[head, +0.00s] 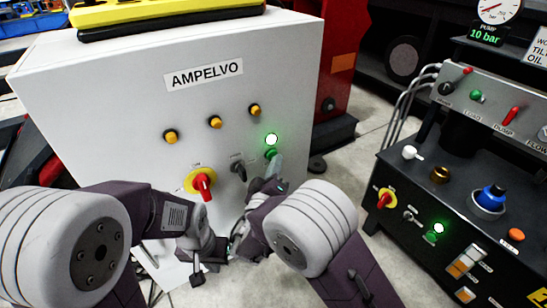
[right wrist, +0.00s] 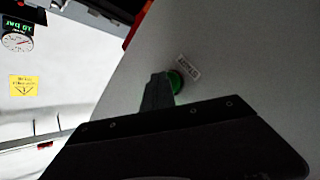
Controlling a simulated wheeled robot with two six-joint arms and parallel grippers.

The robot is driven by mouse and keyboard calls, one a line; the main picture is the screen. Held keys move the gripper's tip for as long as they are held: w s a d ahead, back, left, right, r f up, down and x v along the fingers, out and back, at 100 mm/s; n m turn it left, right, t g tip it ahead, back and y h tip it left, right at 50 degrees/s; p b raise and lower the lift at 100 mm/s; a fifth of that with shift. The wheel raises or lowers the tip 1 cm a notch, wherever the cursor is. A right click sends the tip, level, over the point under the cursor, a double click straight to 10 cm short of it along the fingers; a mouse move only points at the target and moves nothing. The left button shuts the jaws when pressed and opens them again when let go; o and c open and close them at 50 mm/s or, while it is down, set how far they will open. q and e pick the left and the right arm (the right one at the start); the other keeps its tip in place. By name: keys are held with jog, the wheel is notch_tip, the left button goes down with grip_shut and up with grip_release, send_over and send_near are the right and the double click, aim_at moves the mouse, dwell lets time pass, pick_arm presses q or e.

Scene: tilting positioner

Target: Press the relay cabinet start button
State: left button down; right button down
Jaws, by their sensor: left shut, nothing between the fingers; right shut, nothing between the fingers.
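The relay cabinet (head: 110,85) is a white box labelled AMPELVO, on the left of the head view. Its green button (head: 271,154) sits below a brightly lit green lamp (head: 271,139). My right gripper (head: 276,163) is shut and empty, its tips at the button's lower edge and partly covering it. In the right wrist view the shut fingers (right wrist: 165,80) overlap the left side of the green button (right wrist: 178,81); whether they touch it I cannot tell. My left gripper (head: 197,272) is shut and empty, low in front of the cabinet and apart from it.
A red-and-yellow rotary switch (head: 202,183) and a black selector (head: 238,169) are left of the green button, below several amber lamps (head: 215,122). A dark pump console (head: 455,200) stands at right. Floor shows between cabinet and console.

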dwell(0.4)
jog(key=shift+s+d+b, duration=0.45)
jog(key=shift+s+b, duration=0.05)
jog(key=shift+s, duration=0.15)
jog(key=shift+s+d, duration=0.1)
jog(key=s+d+b, duration=0.1)
jog(key=s, duration=0.1)
jog(key=s+d+b, duration=0.1)
jog(key=s, duration=0.1)
jog(key=shift+d, duration=0.4)
jog(key=shift+w, duration=0.1)
